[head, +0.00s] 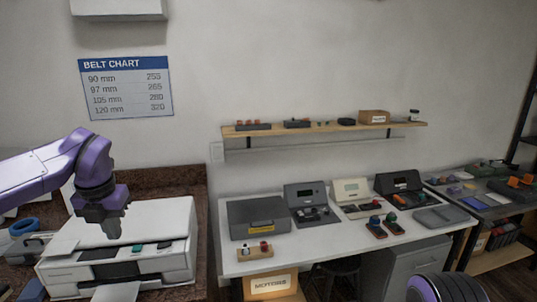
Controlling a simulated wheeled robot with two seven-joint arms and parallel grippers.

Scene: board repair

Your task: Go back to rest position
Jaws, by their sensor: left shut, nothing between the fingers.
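My left gripper (113,232), on a purple arm from the left, is shut and empty. It points down over the white printer-like machine (178,228) on the left counter. I cannot tell whether its tips touch the machine. At the bottom right, a dark rounded part with a purple edge (440,288) shows, probably of my right arm. My right gripper is not in view.
A white table (315,250) holds a grey case (259,218), several instruments and a small wooden block (255,252). A box marked MOTORS (270,286) stands below. A shelf (325,128) is on the wall. Another bench stands at right.

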